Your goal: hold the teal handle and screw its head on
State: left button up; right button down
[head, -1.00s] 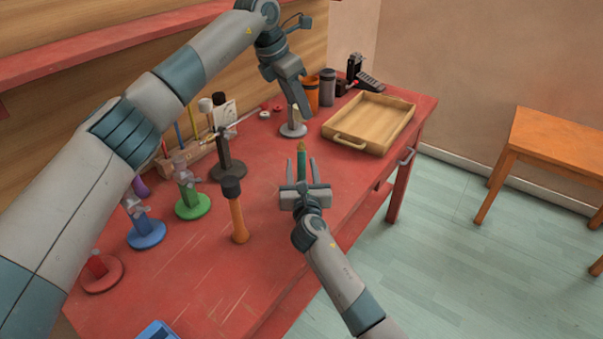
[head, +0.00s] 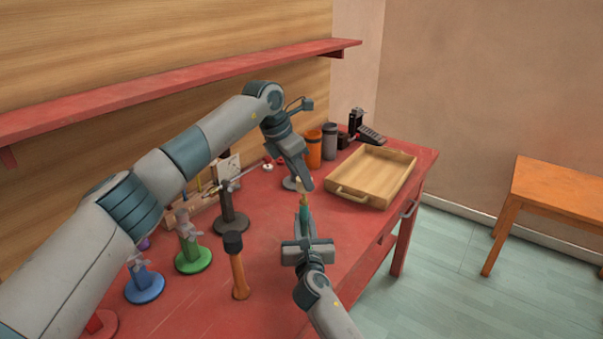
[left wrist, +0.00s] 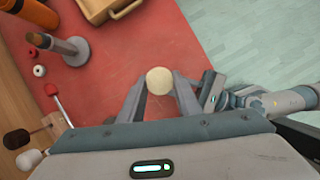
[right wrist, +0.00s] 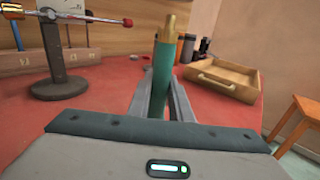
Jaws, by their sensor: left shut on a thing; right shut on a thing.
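The teal handle (head: 303,214) stands upright with a brass-coloured tip, and my right gripper (head: 305,228) is shut on it. In the head view the left fingertips are just above the handle's tip. The fingers partly hide the head there, and I cannot tell whether head and tip touch.
A wooden tray (head: 358,196) lies to the right on the red bench. A grey stand (head: 290,184) is behind my left fingertips. A black-topped orange handle (head: 239,275), a dark stand (head: 232,222), a green stand (head: 192,261) and a blue stand (head: 144,288) are at left.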

dwell(0.6)
pick_arm(q)
jog(key=shift+f, duration=0.9)
jog(key=shift+f, duration=0.55)
dwell(0.4)
jog(key=m+g, duration=0.1)
jog(key=m, duration=0.2)
jog(key=shift+w, duration=0.15)
jog(key=shift+a+m+g+h, duration=0.1)
jog(key=shift+m+g+h, duration=0.4)
jog(key=shift+m, duration=1.3)
jog(key=o, duration=1)
jog(key=shift+r, duration=0.1)
